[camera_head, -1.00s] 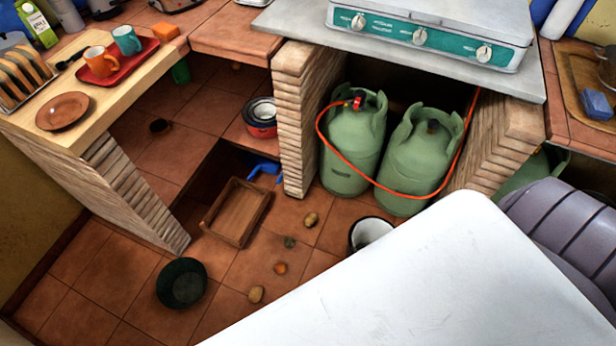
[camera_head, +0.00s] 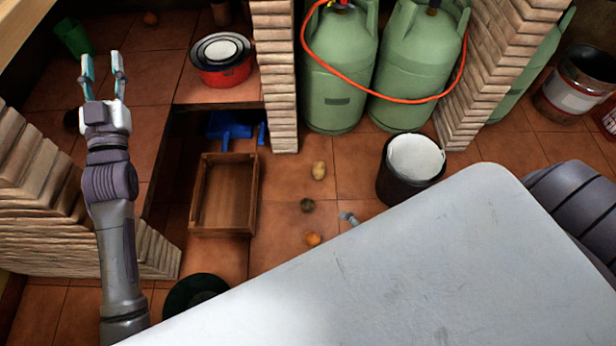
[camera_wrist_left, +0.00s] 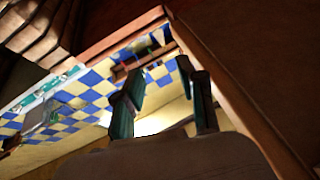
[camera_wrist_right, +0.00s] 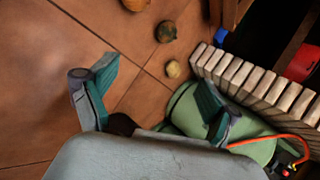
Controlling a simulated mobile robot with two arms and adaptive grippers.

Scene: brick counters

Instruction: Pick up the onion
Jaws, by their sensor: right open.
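A small round orange-brown item, likely the onion (camera_head: 314,239), lies on the tiled floor. It also shows at the top edge of the right wrist view (camera_wrist_right: 135,4). A dark greenish round item (camera_head: 307,205) and a yellowish potato-like item (camera_head: 319,170) lie beyond it. My right gripper (camera_wrist_right: 157,80) is open and empty above the floor, pointing towards these items. In the head view only a bit of it shows past my white body top, right of the orange-brown item. My left gripper (camera_head: 102,62) is open and empty, raised at the left by the brick counter.
A wooden crate (camera_head: 225,195) stands left of the floor items. A dark bucket (camera_head: 410,170) stands right of them, with green gas cylinders (camera_head: 340,80) behind. A brick pillar (camera_head: 273,75) and a red pot (camera_head: 222,62) are at the back. A dark bowl (camera_head: 195,290) is partly hidden.

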